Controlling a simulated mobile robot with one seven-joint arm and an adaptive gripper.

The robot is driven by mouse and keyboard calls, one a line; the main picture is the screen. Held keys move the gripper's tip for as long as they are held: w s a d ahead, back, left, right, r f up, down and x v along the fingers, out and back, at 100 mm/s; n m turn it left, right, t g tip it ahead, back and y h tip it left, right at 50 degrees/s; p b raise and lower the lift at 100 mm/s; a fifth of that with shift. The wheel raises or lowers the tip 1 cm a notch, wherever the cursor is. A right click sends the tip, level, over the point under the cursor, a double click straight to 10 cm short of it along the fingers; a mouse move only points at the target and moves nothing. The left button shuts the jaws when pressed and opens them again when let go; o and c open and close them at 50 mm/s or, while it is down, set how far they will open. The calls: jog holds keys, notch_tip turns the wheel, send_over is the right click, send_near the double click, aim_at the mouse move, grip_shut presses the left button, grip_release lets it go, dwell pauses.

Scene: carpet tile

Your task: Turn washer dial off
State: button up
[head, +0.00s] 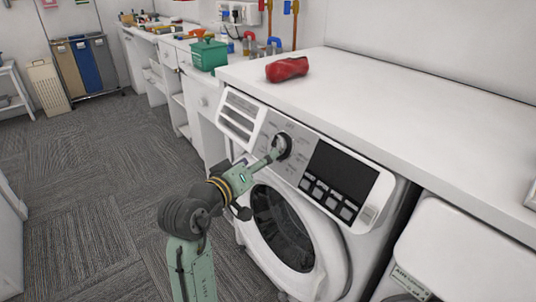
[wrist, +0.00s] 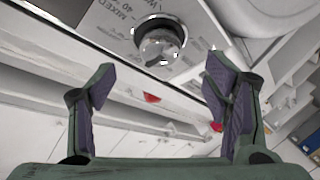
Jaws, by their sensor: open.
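The washer dial (head: 283,145) is a round dark knob with a silver ring on the washer's grey control panel. In the wrist view the dial (wrist: 158,42) shows near the top centre, with printed words and "40" around it. My gripper (head: 273,155) reaches the dial from the lower left in the head view. In the wrist view my gripper (wrist: 160,68) is open, with one finger to each side below the dial and nothing between them. I cannot tell whether a fingertip touches it. The white washer (head: 350,231) has a round glass door (head: 282,227) below the panel.
A white counter (head: 400,105) runs above the washer and holds a red pouch (head: 287,69). A green box (head: 208,55) stands on the counter farther back. A second white machine (head: 465,250) is at the right. The carpet floor (head: 100,190) at left is clear.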

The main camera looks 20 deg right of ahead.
jog(key=shift+v, duration=1.85)
